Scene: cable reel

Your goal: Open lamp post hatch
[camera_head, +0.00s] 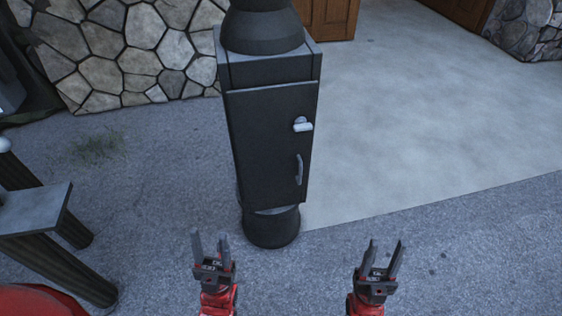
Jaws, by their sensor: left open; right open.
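The dark lamp post (264,39) stands upright ahead of me, with a box-like section above a round foot (271,228). The hatch (262,145) is the front panel of this box and looks shut. A light grey latch or knob (303,125) sits at its upper right, and a vertical curved handle (299,170) is below it. My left gripper (211,243) is open and empty, low and in front of the post to the left. My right gripper (385,256) is open and empty, low and to the right of the post. Neither touches the hatch.
A stone wall (130,50) stands behind the post, with a wooden door (330,18) at the top. A dark-legged structure with a grey top (35,208) and a red round thing (38,300) are at lower left. Open paving (430,110) lies to the right.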

